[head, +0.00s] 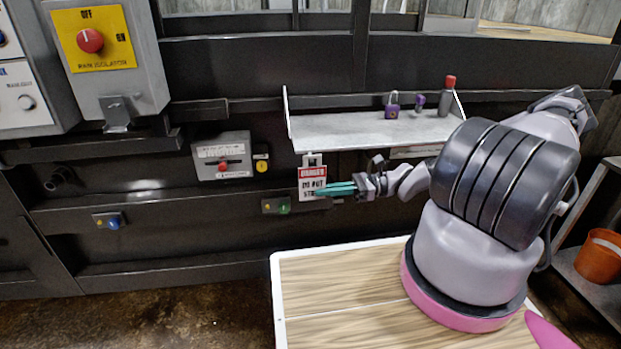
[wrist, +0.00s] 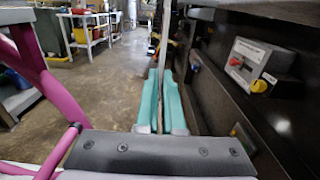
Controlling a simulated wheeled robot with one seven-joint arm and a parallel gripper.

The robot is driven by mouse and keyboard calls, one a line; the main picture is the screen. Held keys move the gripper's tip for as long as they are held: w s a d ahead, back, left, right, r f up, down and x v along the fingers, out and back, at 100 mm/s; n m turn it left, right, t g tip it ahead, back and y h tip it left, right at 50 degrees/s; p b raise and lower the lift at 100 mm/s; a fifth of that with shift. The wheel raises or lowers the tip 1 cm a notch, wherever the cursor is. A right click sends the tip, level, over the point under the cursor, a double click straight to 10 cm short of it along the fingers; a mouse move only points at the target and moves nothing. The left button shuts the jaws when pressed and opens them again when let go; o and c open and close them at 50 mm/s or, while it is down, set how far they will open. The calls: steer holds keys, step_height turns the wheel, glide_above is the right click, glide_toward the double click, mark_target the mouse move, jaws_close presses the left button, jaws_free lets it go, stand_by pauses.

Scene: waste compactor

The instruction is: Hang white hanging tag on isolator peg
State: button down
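The white hanging tag (head: 307,192), with a red DANGER band and a hole in its top tab, is upright just below the shelf's left part. My gripper (head: 320,191) reaches it from the right, with teal fingers across its lower right part. In the wrist view, the tag (wrist: 164,40) is a thin edge between the fingers of my gripper (wrist: 161,76), which are close on both sides. I cannot tell whether a hook still bears its top. The main isolator (head: 150,65) has a red knob on yellow; a grey peg-like bracket (head: 116,112) sticks out below it.
A metal shelf (head: 340,130) on the dark machine wall holds a purple padlock (head: 392,108) and a red-capped bottle (head: 447,100). A grey switch box (head: 222,155) sits between tag and isolator. An orange bucket (head: 598,257) stands at right. Floor at lower left is clear.

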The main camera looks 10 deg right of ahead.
steer(key=shift+s, duration=1.9)
